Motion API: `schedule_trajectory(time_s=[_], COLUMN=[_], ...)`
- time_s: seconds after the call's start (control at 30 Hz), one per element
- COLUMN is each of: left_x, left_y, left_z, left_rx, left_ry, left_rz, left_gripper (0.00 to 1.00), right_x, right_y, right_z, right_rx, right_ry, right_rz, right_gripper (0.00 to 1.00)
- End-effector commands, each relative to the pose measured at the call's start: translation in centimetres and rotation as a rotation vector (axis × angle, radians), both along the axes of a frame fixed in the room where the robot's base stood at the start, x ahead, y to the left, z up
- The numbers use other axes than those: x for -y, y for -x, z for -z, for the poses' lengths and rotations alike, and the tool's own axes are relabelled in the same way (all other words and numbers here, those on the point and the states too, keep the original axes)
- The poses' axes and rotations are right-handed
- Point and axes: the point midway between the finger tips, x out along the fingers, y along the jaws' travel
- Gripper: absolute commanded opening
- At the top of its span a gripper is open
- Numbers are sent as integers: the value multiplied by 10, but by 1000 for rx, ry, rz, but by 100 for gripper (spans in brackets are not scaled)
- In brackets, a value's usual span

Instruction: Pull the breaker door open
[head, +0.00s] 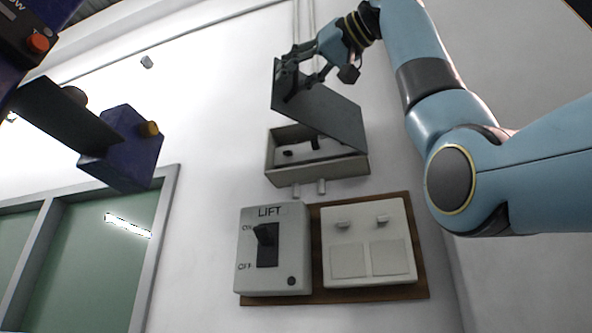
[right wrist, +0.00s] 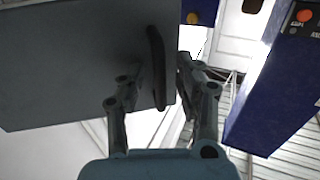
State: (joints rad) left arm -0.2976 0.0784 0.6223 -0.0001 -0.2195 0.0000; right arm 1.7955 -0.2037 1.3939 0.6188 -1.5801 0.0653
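The breaker door (head: 322,110) is a dark grey flat panel, swung up and away from the open breaker box (head: 317,172) on the wall. Dark parts show inside the box. My right gripper (head: 290,78) is at the door's upper left part, far from the hinge side. The door's grey face (right wrist: 70,65) fills the left of that view. Exact finger contact is hard to see. My left gripper is not in view.
Below the box are a LIFT switch panel (head: 272,275) with an ON/OFF lever and a white plate (head: 368,265) on a wooden board (head: 350,297). Dark blue equipment (head: 125,150) hangs at left. A green-paned window (head: 90,260) is at lower left.

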Motion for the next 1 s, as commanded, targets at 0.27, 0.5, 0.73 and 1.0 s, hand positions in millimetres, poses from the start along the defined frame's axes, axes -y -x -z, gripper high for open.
schedule_trajectory(time_s=[0.27,0.5,0.73,1.0], left_x=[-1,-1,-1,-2], left_y=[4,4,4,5], left_z=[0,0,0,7], left_rx=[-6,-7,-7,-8], left_ry=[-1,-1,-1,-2], left_rz=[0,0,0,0], left_gripper=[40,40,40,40], right_x=[0,1,1,10], right_y=[0,0,0,12], right_z=[0,0,0,1], right_rx=[0,0,0,4], right_ry=[0,0,0,-1], right_rz=[0,1,1,-10], right_gripper=[8,0,0,0])
